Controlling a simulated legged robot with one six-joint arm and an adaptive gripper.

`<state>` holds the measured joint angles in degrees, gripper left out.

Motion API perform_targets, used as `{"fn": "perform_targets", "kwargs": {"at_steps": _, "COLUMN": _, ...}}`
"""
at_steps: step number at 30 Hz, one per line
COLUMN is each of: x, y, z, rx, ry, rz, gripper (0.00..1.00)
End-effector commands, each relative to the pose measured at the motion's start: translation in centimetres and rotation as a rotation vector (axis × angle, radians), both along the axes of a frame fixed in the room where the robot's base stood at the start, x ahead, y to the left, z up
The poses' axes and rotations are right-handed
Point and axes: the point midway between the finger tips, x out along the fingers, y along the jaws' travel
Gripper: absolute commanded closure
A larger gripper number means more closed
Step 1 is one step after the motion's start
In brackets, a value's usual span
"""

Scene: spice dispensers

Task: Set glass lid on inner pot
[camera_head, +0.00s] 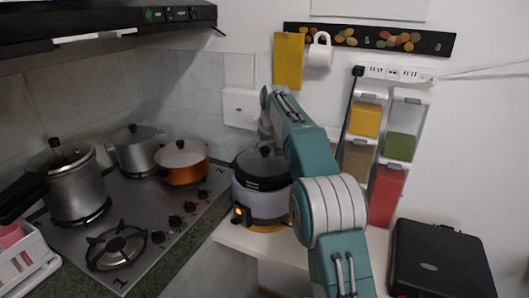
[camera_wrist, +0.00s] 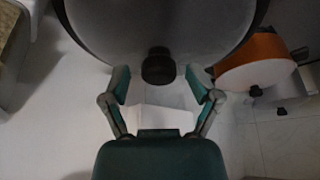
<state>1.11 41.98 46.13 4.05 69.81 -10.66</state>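A glass lid with a dark rim (camera_head: 262,167) is on top of the grey-white cooker (camera_head: 262,203), which has a lit orange light on its front. In the wrist view the lid (camera_wrist: 205,25) fills the top, with its black knob (camera_wrist: 158,66) near the middle. My gripper (camera_wrist: 157,82) is open, its two fingers apart on either side of the knob, with a visible gap to each side. In the head view my gripper is mostly hidden by my arm, above the cooker. The inner pot cannot be made out under the lid.
An orange pot (camera_head: 182,170) and two metal pots, one at the back (camera_head: 136,156) and a pressure cooker (camera_head: 76,188), stand on the stove at left. Spice dispensers (camera_head: 389,180) hang behind my arm. A black appliance (camera_head: 440,262) sits at right.

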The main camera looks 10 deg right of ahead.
Motion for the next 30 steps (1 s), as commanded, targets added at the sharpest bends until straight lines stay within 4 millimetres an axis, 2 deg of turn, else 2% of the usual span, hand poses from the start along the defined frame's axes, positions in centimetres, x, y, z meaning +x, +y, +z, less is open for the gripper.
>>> {"fn": "perform_targets", "kwargs": {"at_steps": 3, "x": -0.9, "y": -0.2, "z": 2.6, "rx": -0.001, "ry": -0.008, "rz": -0.001, "gripper": 0.23}}
{"fn": "perform_targets", "kwargs": {"at_steps": 12, "x": -3.1, "y": -0.6, "z": 7.9, "rx": 0.0, "ry": -0.006, "rz": -0.001, "gripper": 0.23}}
{"fn": "perform_targets", "kwargs": {"at_steps": 18, "x": -3.7, "y": -0.7, "z": 9.4, "rx": 0.0, "ry": -0.004, "rz": 0.0, "gripper": 0.23}}
{"fn": "perform_targets", "kwargs": {"at_steps": 26, "x": -4.1, "y": -0.6, "z": 9.8, "rx": -0.001, "ry": -0.005, "rz": -0.002, "gripper": 0.23}}
{"fn": "perform_targets", "kwargs": {"at_steps": 30, "x": -6.4, "y": -0.5, "z": 11.3, "rx": 0.0, "ry": -0.013, "rz": -0.013, "gripper": 0.23}}
